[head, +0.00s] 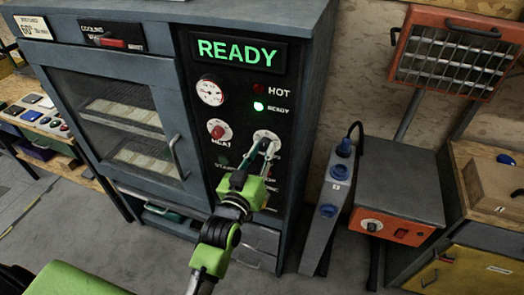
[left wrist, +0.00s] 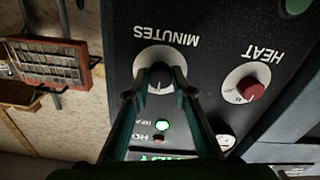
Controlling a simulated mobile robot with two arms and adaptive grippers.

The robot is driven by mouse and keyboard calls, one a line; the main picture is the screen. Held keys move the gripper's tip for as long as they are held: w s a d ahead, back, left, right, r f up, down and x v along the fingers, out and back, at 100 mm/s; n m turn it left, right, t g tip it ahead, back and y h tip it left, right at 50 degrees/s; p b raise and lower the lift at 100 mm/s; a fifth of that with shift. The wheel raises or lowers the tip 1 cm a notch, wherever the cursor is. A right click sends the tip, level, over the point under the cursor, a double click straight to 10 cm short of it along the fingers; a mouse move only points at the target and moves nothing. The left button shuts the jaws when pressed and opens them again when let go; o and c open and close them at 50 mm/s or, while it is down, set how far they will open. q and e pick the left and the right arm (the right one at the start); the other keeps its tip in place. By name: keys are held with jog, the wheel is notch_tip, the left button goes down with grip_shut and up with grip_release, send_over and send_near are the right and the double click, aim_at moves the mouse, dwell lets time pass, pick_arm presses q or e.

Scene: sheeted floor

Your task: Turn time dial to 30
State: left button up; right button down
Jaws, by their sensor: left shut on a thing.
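The time dial (head: 264,134) is a white round plate on the oven's black control panel. In the left wrist view it is the plate (left wrist: 149,56) marked MINUTES, shown upside down. My left gripper (head: 269,148) reaches up from below and is shut on the dial's dark knob. In the left wrist view its two fingers (left wrist: 160,78) sit on either side of the knob. The fingers hide most of the knob and the lower scale, so I cannot read its setting. My right gripper is in neither view.
The red HEAT knob (head: 216,129) is left of the dial, under a round gauge (head: 209,92). A lit display (head: 238,52) reads READY, and the green ready lamp (head: 258,106) glows. The oven door (head: 70,115) is closed. A grey stand (head: 325,210) is close on the right.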

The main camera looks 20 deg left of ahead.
pick_arm(q)
jog(key=o, duration=1.1)
jog(key=shift+o, duration=0.2)
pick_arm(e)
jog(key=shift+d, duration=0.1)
pick_arm(q)
jog(key=s, duration=1.2)
jog(key=shift+a, duration=0.25)
